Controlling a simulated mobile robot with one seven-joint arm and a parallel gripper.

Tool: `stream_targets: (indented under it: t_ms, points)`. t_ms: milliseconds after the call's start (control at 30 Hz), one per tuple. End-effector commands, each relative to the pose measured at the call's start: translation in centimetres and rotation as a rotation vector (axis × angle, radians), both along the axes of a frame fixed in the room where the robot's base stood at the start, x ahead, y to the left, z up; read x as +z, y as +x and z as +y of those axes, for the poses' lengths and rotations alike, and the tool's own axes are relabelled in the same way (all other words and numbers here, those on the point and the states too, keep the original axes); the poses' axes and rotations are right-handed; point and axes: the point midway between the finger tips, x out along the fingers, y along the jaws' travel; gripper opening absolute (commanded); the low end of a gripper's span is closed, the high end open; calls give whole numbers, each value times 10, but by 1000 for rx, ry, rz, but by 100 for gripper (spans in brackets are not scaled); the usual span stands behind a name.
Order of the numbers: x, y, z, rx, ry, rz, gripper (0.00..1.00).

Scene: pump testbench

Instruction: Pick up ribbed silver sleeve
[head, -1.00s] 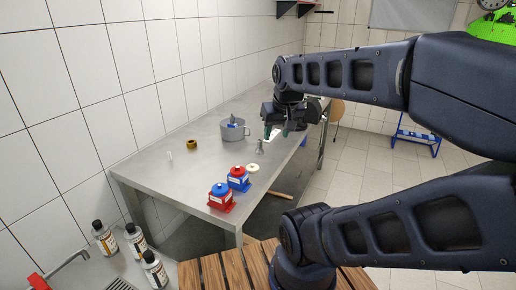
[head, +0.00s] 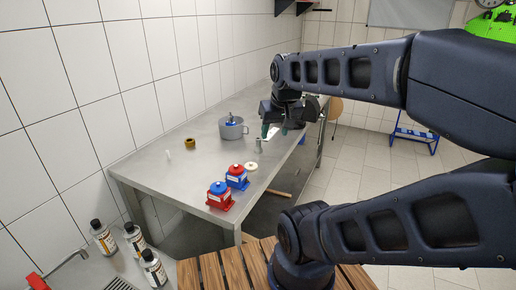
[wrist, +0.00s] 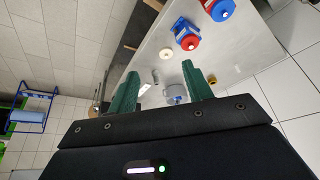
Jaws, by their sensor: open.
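A small silver sleeve (head: 258,145) stands upright on the steel table, right of the grey pot. Its ribbing is too small to make out. It also shows between the green fingers in the wrist view (wrist: 156,76), some distance beyond them. My gripper (head: 275,129) is open and empty, with its green fingers above the table, a little to the right of the sleeve in the head view. The fingers spread wide in the wrist view (wrist: 160,76).
The steel table (head: 165,180) also holds a grey pot (head: 232,132) with something blue in it, a brass-coloured ring (head: 190,143), a cream disc (head: 250,166), and red-blue pumps (head: 219,197) (head: 236,178). Bottles (head: 134,238) stand on the sink counter. The table's middle left is mostly clear.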

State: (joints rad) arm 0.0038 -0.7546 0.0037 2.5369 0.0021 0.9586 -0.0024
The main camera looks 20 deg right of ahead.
Motion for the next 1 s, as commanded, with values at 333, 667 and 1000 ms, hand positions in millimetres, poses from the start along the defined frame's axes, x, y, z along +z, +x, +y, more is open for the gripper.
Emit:
stream_targets:
  t_ms: [333,667,1000]
  points:
    - [2,9,-1,-1,0,10,50]
    - [10,78,-8,-9,6,82,50]
    - [0,161,-21,-22,11,162,50]
